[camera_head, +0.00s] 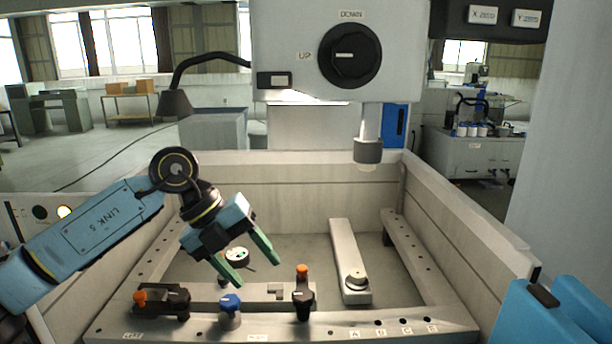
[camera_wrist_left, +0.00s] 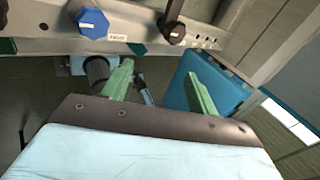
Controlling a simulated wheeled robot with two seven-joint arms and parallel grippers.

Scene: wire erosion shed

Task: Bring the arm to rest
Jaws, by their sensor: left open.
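My left arm comes in from the left in the head view. Its gripper (camera_head: 248,269) has two green fingers, spread apart with nothing between them. It hangs over the front part of the machine's tank, above and behind the blue knob (camera_head: 230,306). In the left wrist view the two green fingers (camera_wrist_left: 162,85) are also apart and empty. The blue knob (camera_wrist_left: 92,22) and a black knob (camera_wrist_left: 173,32) show beyond them there. A blue part of my right arm (camera_head: 560,312) shows at the lower right of the head view; its gripper is out of view.
The tank's front rail (camera_head: 385,328) carries black clamps with orange tops, one (camera_head: 303,295) just right of the gripper. A grey bar (camera_head: 348,262) lies inside the tank. The machine head (camera_head: 345,50) with its large dial hangs above. The tank's right wall (camera_head: 470,235) stands high.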

